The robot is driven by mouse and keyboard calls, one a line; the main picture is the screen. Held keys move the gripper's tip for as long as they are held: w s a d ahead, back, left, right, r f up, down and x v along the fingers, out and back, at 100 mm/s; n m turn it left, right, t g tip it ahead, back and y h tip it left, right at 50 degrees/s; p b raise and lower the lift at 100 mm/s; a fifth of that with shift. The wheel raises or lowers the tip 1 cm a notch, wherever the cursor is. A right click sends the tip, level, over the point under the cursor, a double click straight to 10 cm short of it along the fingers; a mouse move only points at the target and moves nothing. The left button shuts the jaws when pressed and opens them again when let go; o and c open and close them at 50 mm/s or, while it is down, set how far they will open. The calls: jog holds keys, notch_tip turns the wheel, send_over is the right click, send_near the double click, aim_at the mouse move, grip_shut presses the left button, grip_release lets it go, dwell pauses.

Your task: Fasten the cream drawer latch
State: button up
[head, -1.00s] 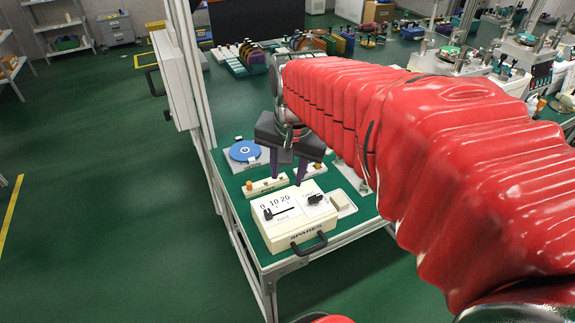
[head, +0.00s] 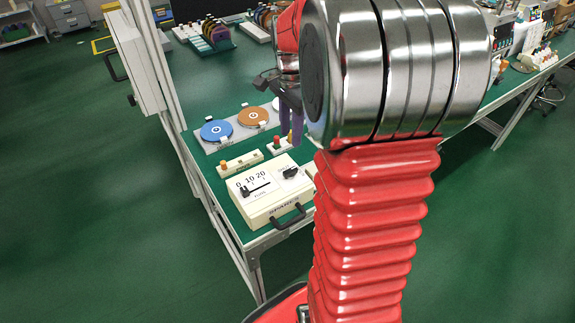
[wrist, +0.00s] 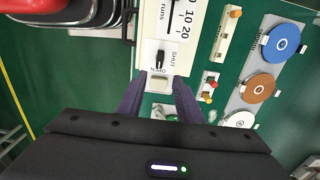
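The cream drawer box (head: 265,192) stands at the front of the green bench, with a dark handle (head: 288,216) on its front. On its top is a black latch knob (head: 290,172), which also shows in the wrist view (wrist: 160,58) between the words SHUT and OPEN. Its exact setting is too small to tell. My gripper (head: 293,138) hangs above and behind the box. In the wrist view my gripper (wrist: 160,95) is open and empty, its two purple fingers apart, with a small cream pad (wrist: 158,83) seen between them. The knob lies beyond the fingertips.
A black slider (head: 255,188) on a 0-10-20 scale sits left of the knob. Behind the box are a cream strip with an orange knob (head: 240,162), red and yellow buttons (head: 280,145), and a blue disc (head: 215,130) and brown disc (head: 253,116). A white cabinet (head: 135,60) stands at left.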

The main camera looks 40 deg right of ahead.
aim_at(290, 170)
jog(key=shift+f, duration=0.1)
notch_tip(290, 170, down, 14)
jog(key=shift+r, duration=0.2)
dwell(0.5)
grip_shut()
jog(key=shift+a, duration=0.2)
jog(key=shift+d, duration=0.15)
